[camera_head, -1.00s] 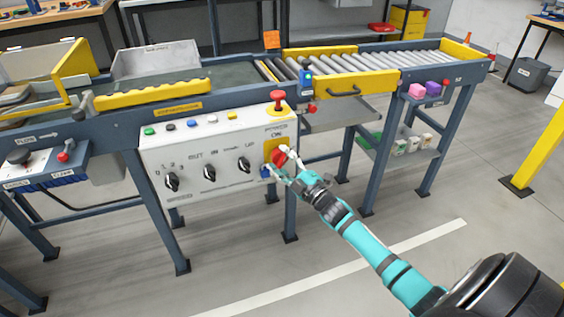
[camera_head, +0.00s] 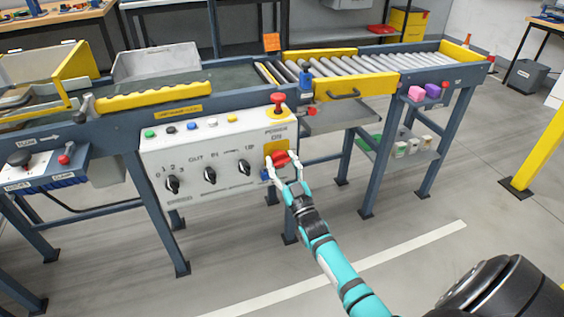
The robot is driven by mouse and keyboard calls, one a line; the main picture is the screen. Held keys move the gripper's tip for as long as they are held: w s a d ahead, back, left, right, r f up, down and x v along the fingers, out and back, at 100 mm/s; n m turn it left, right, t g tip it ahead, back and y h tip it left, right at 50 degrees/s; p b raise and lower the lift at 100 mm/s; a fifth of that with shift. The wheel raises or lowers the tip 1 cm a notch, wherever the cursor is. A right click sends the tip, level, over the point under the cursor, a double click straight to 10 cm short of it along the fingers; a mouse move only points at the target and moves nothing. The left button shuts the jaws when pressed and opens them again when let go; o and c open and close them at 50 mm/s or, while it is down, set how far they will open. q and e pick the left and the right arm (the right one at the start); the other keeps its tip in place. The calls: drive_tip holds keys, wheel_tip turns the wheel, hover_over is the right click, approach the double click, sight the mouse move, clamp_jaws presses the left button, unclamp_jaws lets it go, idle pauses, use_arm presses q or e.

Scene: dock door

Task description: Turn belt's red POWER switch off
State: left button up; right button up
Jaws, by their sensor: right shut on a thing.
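The red POWER switch (camera_head: 280,158) sits on a yellow plate at the right end of the white control panel (camera_head: 222,188), under the words POWER and ON. Its handle looks turned closer to level, but its exact setting is hard to tell. My right gripper (camera_head: 282,164) is at the switch from below and in front, its fingers shut on the red handle and partly hiding it. The left gripper is not in view.
Black knobs (camera_head: 210,175) and small coloured buttons line the panel. A red mushroom button (camera_head: 278,98) stands above the switch, and a blue part (camera_head: 265,175) sits just left of the fingers. The floor in front is clear.

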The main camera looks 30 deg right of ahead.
drive_tip(key=shift+f+m+h, duration=0.1)
drive_tip(key=shift+m+h, duration=0.6)
drive_tip(key=shift+m, duration=0.8)
drive_tip(key=o, duration=1.2)
drive_tip(key=v, duration=1.2)
drive_tip(key=shift+a, duration=0.15)
